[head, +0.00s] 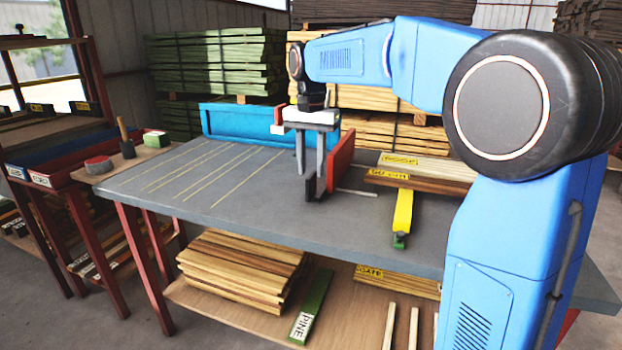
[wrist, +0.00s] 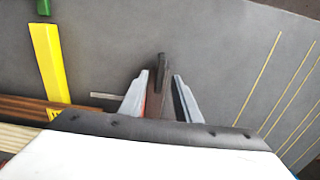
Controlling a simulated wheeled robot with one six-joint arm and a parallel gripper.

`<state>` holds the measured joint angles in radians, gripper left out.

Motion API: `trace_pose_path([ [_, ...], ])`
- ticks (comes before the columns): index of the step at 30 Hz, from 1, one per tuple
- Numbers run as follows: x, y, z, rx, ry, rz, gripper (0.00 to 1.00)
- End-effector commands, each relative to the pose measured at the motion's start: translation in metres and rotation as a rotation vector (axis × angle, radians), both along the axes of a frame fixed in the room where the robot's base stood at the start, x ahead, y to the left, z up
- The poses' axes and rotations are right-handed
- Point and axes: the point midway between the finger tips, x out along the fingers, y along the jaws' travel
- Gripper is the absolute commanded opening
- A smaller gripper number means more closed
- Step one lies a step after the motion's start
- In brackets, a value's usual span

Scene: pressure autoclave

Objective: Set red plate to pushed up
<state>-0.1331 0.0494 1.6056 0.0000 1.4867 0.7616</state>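The red plate (head: 342,160) stands upright on the grey bench, near the right end of the blue fence. A dark bar (head: 311,188) is at its near end. My gripper (head: 310,172) points down over this spot, with its two grey fingers apart. In the wrist view my gripper (wrist: 161,76) has one finger on each side of the dark bar (wrist: 164,75), with a visible gap at the right finger. A thin strip of red shows beside the left finger. I cannot tell whether either finger touches. The rest of the plate is hidden in the wrist view.
The grey bench (head: 180,185) is clear to the left, with yellow lines. The blue fence (head: 235,125) runs along its back. A yellow bar with a green end (head: 403,215) and labelled boards (head: 430,165) lie to the right. A thin grey rod (head: 357,192) lies between.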

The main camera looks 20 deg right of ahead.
Motion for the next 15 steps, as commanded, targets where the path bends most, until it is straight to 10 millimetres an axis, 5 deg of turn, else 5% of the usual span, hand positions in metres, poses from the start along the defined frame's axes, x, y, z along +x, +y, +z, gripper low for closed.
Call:
trace_pose_path([
  [6, 0.000, 0.000, -0.029, 0.000, 0.001, 0.000, 0.30],
  [15, 0.000, 0.000, -0.041, 0.000, 0.000, 0.000, 0.30],
])
